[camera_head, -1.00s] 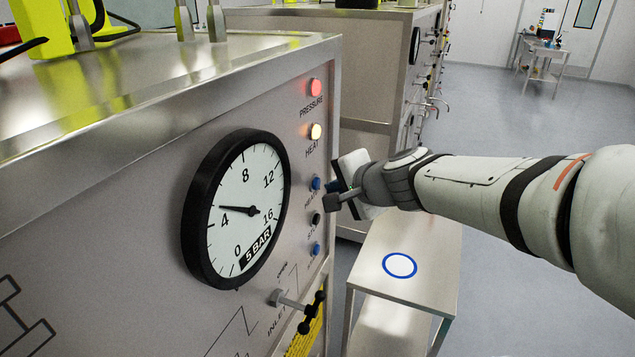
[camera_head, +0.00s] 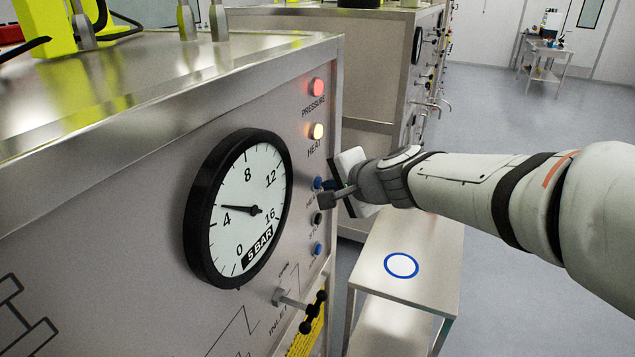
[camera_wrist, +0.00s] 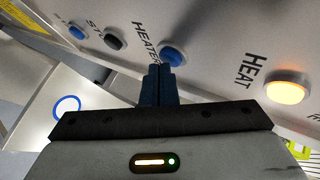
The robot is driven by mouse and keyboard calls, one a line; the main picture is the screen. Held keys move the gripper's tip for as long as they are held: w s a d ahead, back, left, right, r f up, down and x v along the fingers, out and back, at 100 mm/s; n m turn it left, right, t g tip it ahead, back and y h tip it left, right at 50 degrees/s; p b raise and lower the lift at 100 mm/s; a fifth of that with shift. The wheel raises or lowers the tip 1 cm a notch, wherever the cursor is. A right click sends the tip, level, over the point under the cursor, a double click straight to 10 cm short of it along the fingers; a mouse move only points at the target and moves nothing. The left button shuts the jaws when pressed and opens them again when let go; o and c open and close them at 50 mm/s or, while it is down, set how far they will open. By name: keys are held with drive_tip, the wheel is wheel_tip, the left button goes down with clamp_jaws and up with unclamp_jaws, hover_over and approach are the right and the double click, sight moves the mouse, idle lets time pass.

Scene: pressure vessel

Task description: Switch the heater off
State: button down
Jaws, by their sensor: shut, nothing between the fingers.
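The blue HEATER button (camera_wrist: 173,54) is on the vessel's front panel; in the head view the button (camera_head: 317,183) is partly hidden by my gripper. My gripper (camera_head: 322,191) is shut and empty, its fingertips close to the panel at the HEATER button. In the wrist view the fingertips (camera_wrist: 159,70) point at the panel just left of the button, over the end of its label. I cannot tell whether they touch. The HEAT lamp (camera_head: 316,131) glows amber, also in the wrist view (camera_wrist: 288,88).
The red PRESSURE lamp (camera_head: 317,87) is lit. Below HEATER are a black button (camera_head: 317,218) and another blue button (camera_head: 317,249). The gauge (camera_head: 240,209) reads near 4. An inlet valve handle (camera_head: 313,311) juts out below. A small table (camera_head: 432,247) stands right of the panel.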

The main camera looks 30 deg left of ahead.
drive_tip(key=shift+a, duration=0.2)
idle(0.5)
drive_tip(key=shift+d+b, duration=0.45)
drive_tip(key=shift+d, duration=0.4)
drive_tip(key=d, duration=0.1)
drive_tip(key=d+b, duration=0.1)
drive_tip(key=d, duration=0.1)
drive_tip(key=d+b, duration=0.1)
drive_tip(key=d, duration=0.1)
drive_tip(key=shift+w, duration=0.3)
idle(0.4)
